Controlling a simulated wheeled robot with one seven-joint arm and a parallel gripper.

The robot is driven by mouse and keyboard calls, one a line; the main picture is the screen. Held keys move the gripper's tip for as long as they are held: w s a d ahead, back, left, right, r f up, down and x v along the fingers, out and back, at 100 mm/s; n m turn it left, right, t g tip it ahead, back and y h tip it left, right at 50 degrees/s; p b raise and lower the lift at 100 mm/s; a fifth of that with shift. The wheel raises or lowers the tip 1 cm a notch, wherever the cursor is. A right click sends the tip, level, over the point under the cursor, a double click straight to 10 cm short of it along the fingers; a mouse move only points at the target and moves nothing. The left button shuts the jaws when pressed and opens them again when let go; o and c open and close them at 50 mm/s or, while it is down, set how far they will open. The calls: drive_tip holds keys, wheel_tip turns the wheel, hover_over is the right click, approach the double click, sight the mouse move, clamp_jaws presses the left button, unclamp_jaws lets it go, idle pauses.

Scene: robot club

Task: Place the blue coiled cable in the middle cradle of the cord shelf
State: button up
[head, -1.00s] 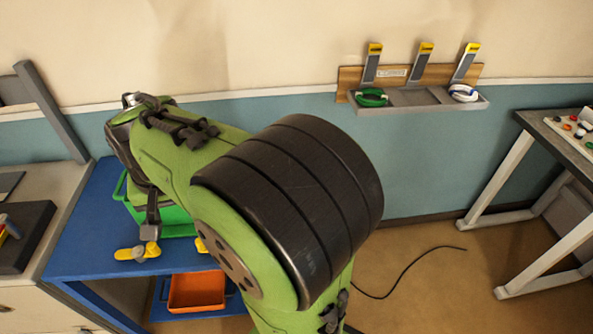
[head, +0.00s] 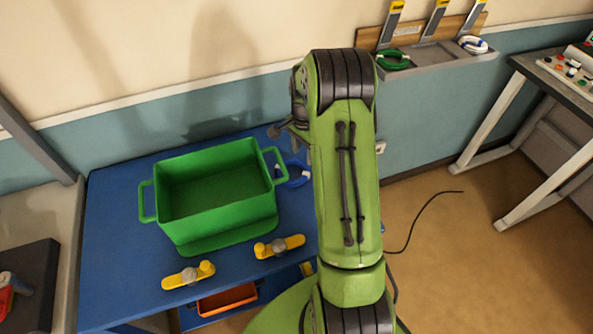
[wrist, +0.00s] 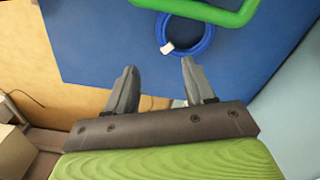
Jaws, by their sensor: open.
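The blue coiled cable (head: 297,183) lies flat on the blue table, just right of the green bin, partly hidden by the bin handle and my arm in the head view. In the wrist view the cable (wrist: 210,40) is a full ring with a white tag, beyond my fingertips. My gripper (wrist: 159,66) is open and empty, short of the coil and not touching it. The cord shelf (head: 437,62) is on the wall at upper right. A green coil sits in its left cradle and a white coil in its right; the middle cradle (head: 427,55) looks empty.
The green bin (head: 215,185) stands on the blue table (head: 115,235); its handle (wrist: 200,10) is close to the coil. Two yellow clamps (head: 280,246) are at the table's front edge. A black cable (head: 425,210) lies on the floor. A workbench (head: 570,90) stands at right.

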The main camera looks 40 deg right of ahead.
sight(302, 178)
drive_tip(key=f, duration=1.2)
drive_tip(key=shift+w+b, duration=0.25)
drive_tip(key=shift+b, duration=0.15)
clamp_jaws()
